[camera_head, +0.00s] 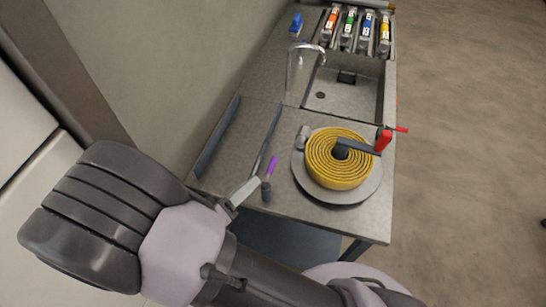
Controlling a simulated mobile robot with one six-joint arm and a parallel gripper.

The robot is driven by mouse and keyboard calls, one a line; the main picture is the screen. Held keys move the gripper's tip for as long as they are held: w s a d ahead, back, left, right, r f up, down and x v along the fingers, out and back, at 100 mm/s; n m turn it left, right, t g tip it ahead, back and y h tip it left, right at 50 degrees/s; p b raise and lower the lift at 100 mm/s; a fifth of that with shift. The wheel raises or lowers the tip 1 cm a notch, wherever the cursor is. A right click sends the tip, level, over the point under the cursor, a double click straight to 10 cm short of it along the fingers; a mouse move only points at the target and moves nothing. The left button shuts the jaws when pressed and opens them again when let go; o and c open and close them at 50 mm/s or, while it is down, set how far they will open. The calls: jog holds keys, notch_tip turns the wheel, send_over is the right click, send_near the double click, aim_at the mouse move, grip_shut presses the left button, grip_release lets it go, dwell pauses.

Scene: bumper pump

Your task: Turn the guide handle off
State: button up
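A small lever with a purple grip (271,166), which looks like the guide handle, stands on a dark round post (266,190) at the near left part of the grey bench. The grip leans up and to the right. My arm reaches in from the bottom. A pale flat piece that seems to be the end of my gripper (243,191) is just left of the post. I cannot tell whether it touches the post. The fingers are not clear enough to show open or shut, and nothing held can be made out.
A yellow coiled hose (340,170) lies on a round grey plate to the right, with a red-handled crank (383,140) over it. Long dark rails (218,137) lie left on the bench (255,82). Open floor lies right.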

aim_at(272, 162)
jog(key=b+x, duration=0.1)
jog(key=x, duration=1)
jog(key=shift+d+b, duration=0.1)
jog(key=shift+b, duration=0.25)
grip_shut()
dwell(0.6)
